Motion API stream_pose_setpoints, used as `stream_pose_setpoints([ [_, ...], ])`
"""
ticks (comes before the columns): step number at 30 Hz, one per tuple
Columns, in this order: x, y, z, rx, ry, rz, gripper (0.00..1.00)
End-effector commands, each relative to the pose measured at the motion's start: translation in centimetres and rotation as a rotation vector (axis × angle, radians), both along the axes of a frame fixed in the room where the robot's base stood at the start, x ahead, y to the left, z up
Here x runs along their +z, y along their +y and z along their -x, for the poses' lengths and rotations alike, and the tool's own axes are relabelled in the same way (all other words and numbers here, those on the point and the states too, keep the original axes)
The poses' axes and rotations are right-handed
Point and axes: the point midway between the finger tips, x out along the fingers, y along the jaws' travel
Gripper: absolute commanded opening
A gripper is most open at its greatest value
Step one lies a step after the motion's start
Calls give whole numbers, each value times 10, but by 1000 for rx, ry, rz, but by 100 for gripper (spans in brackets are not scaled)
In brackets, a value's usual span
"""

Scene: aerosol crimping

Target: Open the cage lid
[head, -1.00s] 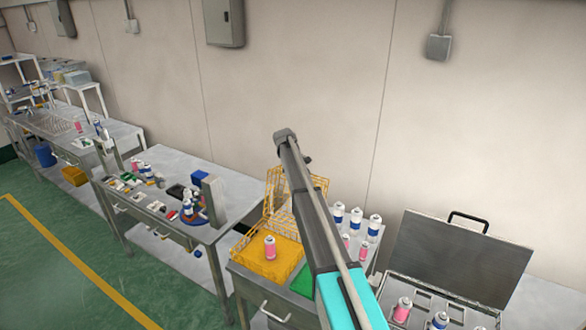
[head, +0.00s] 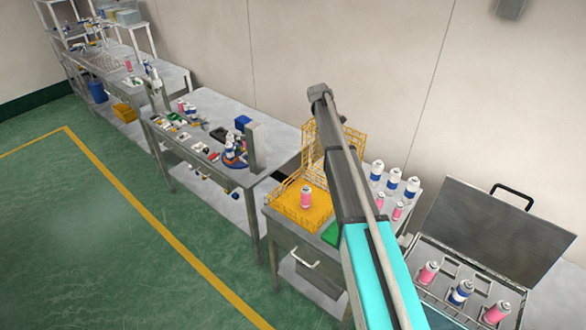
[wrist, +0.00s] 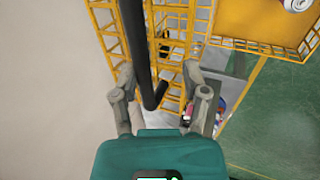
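The yellow wire cage (head: 290,212) stands on a metal cabinet with a pink-and-white can (head: 306,197) in it. Its wire lid (head: 353,140) stands up at the back, raised from the base; my arm hides part of it. In the wrist view the cage base (wrist: 262,46) is at the upper right, and the lid's yellow bars (wrist: 176,22) run behind my fingers. My gripper (wrist: 158,72) is open, its fingers wide apart beside the lid. A black bar (wrist: 137,40) passes between the fingers; I cannot tell whether they touch it. The head view does not show the fingers.
White-and-blue cans (head: 393,182) stand right of the cage, near an open metal case (head: 490,230) holding several cans. A workbench (head: 283,146) with tools stands to the left. The wall is close behind the lid. The green floor (head: 120,240) in front is clear.

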Motion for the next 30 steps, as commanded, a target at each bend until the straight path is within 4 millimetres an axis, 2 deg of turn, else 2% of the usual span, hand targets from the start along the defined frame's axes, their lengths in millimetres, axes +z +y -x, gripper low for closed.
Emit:
stream_pose_setpoints([
  [1,0,5,9,1,2,-1,54],
  [15,-9,48,58,1,1,0,54],
  [30,-35,91,107,0,-2,1,54],
])
